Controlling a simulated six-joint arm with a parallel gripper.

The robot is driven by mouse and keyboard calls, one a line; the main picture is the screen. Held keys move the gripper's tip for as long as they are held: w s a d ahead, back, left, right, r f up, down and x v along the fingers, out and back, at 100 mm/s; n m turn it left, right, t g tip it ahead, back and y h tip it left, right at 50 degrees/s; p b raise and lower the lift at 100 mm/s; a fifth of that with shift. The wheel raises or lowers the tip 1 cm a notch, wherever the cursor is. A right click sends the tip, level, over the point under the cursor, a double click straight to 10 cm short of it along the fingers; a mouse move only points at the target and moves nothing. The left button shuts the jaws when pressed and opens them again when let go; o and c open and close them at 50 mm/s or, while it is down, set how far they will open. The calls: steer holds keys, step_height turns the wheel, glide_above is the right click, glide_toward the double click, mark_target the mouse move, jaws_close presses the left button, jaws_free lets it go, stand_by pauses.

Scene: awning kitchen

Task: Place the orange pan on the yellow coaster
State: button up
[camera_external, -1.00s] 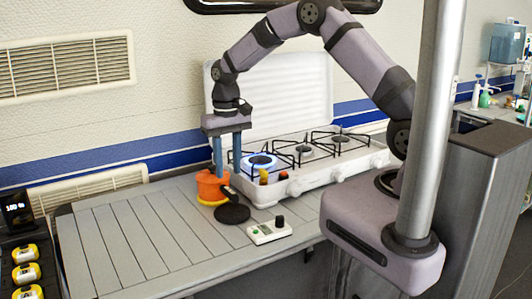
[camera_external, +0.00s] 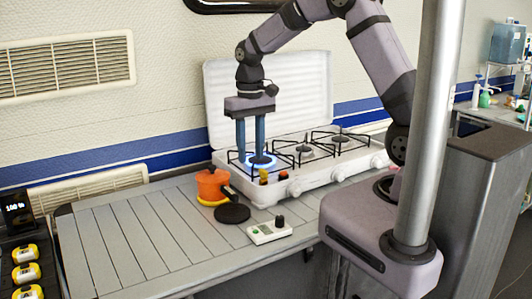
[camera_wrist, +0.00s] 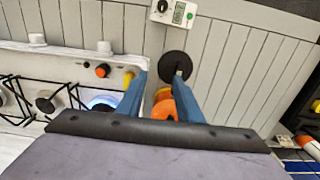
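The orange pan (camera_external: 211,184) rests upright on the yellow coaster (camera_external: 212,203), beside the stove's left end. A yellow edge of the coaster shows under its near side, and its dark handle (camera_external: 229,192) points right. My gripper (camera_external: 251,160) is open and empty, to the right of the pan and apart from it, over the lit left burner. In the wrist view the fingers (camera_wrist: 160,80) are spread, with part of the pan (camera_wrist: 164,109) seen between them and partly hidden by the right finger.
The white stove (camera_external: 300,182) has black grates and a blue glowing left burner (camera_external: 262,158). A black round disc (camera_external: 232,213) and a white control box (camera_external: 269,232) lie in front. The slatted counter (camera_external: 130,240) is clear on the left.

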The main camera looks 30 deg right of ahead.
steer(key=s+d+f, duration=0.1)
steer(key=s+d, duration=0.4)
steer(key=s, duration=0.4)
steer(key=s+d+f, duration=0.2)
steer(key=s+d, duration=0.3)
steer(key=s, duration=0.5)
steer(key=shift+s+d, duration=0.25)
steer(key=shift+d, duration=0.15)
steer(key=shift+o, duration=0.5)
